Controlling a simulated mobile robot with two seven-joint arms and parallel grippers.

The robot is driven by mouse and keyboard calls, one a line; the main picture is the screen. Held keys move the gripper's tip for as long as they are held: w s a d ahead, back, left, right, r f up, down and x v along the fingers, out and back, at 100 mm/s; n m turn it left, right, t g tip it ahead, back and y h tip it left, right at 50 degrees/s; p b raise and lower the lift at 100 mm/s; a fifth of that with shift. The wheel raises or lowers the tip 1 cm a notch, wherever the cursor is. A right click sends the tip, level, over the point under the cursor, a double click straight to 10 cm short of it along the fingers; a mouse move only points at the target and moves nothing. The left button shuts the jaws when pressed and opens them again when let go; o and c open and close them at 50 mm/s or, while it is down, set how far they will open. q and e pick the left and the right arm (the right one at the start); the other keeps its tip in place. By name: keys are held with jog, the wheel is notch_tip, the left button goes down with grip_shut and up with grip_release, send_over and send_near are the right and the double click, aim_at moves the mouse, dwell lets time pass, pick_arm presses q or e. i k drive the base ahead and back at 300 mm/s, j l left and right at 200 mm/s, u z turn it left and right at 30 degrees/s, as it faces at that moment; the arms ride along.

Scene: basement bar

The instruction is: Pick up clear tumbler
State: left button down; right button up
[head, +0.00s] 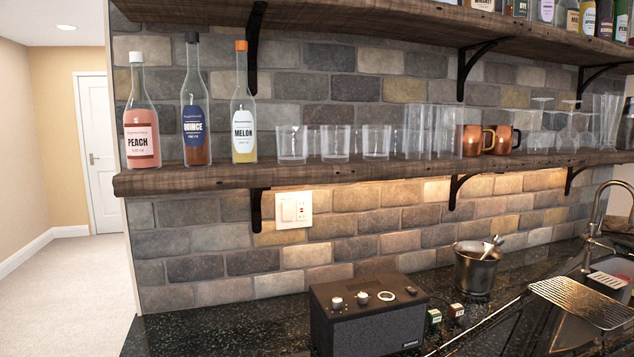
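Several clear tumblers stand upright on the lower wooden shelf. One clear tumbler (292,144) is just right of the melon bottle, another (335,142) is beside it, and a third short one (376,141) is further right. Taller clear glasses (418,132) stand right of these, close together. I cannot tell which tumbler is meant. Neither of my grippers shows in the head view.
The lower shelf (225,178) also holds peach (141,118), quince (194,108) and melon (243,112) bottles, copper mugs (472,140) and stemmed glasses. The upper shelf (350,20) overhangs. A speaker (365,325) and ice bucket (474,270) stand on the dark counter (180,335).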

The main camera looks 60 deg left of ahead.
aim_at(291, 140)
jog(key=u, duration=2.15)
jog(key=k+l+u, duration=0.1)
jog(key=u, duration=0.25)
jog(key=k+l+u, duration=0.1)
jog(key=u, duration=0.2)
jog(key=l, duration=0.1)
